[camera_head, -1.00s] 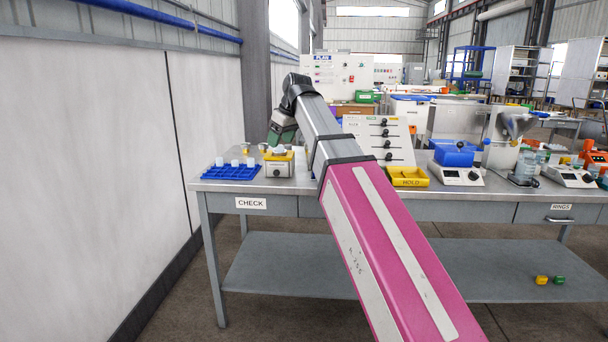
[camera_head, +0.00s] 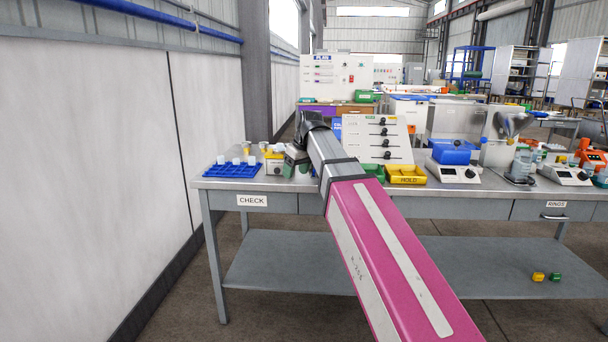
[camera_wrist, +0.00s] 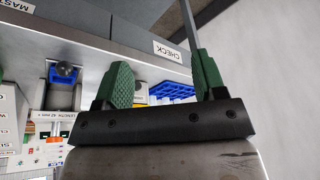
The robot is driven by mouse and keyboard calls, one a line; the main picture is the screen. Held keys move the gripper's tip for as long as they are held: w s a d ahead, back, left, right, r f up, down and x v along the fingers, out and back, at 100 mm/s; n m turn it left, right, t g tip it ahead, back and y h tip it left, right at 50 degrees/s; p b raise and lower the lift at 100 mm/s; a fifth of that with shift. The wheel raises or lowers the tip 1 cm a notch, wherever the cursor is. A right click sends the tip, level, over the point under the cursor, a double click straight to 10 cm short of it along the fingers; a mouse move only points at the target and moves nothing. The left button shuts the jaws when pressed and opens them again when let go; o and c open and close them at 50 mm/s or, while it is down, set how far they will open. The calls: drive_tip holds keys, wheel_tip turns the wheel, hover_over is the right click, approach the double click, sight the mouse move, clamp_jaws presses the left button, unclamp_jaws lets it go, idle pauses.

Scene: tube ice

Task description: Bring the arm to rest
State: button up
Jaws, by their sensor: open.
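My gripper (camera_wrist: 162,85) shows in the wrist view with its two green fingers spread well apart and nothing between them. In the head view my gripper (camera_head: 292,160) hangs at the end of my pink and grey arm, over the left part of the workbench (camera_head: 330,184), in front of a small yellow-and-white device (camera_head: 272,164).
A blue rack (camera_head: 231,171) with white pieces stands left of my gripper. A sloped panel with black knobs (camera_head: 378,140) and a yellow HOLD tray (camera_head: 406,174) stand to its right. A blue-topped scale (camera_head: 454,160) is farther right. A pale wall (camera_head: 90,180) bounds the left side.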

drive_tip(key=s+d+f+m+h, duration=0.1)
drive_tip(key=d+f, duration=0.3)
drive_tip(key=f, duration=0.3)
drive_tip(key=s+d+f+m+g, duration=0.1)
drive_tip(key=s+d+f+m, duration=0.15)
drive_tip(key=f, duration=0.45)
drive_tip(key=d+f+m+h, duration=0.1)
drive_tip(key=d+f, duration=0.3)
drive_tip(key=f, duration=0.4)
drive_tip(key=s+d+f+m, duration=0.2)
drive_tip(key=s+d+f, duration=0.3)
drive_tip(key=f, duration=0.4)
drive_tip(key=s+d+f+m+g+h, duration=0.1)
drive_tip(key=s+d+f+m, duration=0.1)
drive_tip(key=s+d+f, duration=0.4)
wheel_tip(320, 180, down, 4)
drive_tip(key=shift+s+r, duration=0.25)
drive_tip(key=shift+s, duration=0.65)
drive_tip(key=shift+d, duration=0.1)
